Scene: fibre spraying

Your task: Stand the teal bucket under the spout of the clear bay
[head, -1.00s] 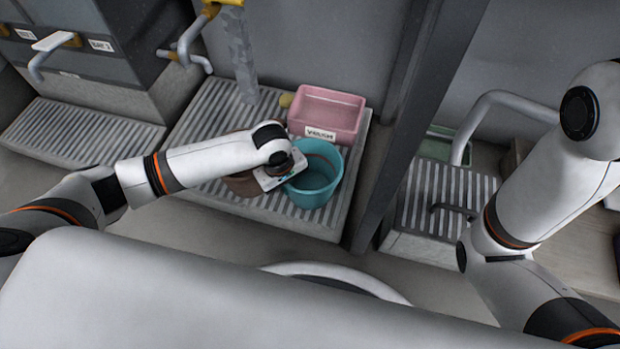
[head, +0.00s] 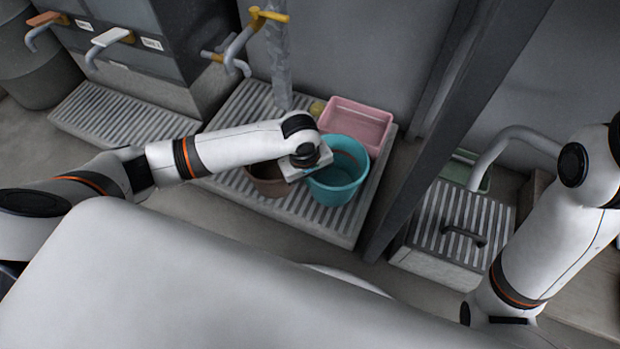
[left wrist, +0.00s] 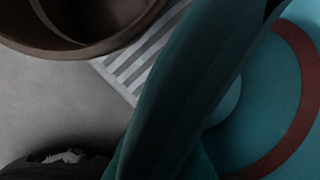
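The teal bucket (head: 346,190) hangs at my left gripper (head: 305,170), over the middle grate (head: 308,222). Its top overlaps the front of the pink basin in the head view. The fingertips are hidden there, but the bucket moves with the gripper, which appears shut on its rim. The left wrist view shows the teal wall (left wrist: 190,90) close up, with a dark red band inside. The left grate (head: 120,117) is bare, below spouts with a white lever (head: 112,37) and an orange lever (head: 45,18). My right gripper is out of view.
A brown bucket (head: 268,182) stands on the middle grate just left of the teal one. The pink basin (head: 358,118) is behind. A yellow-handled spout (head: 240,45) is at the back. A dark post (head: 440,130) separates the right grate (head: 450,222), with a green basin (head: 462,172) behind.

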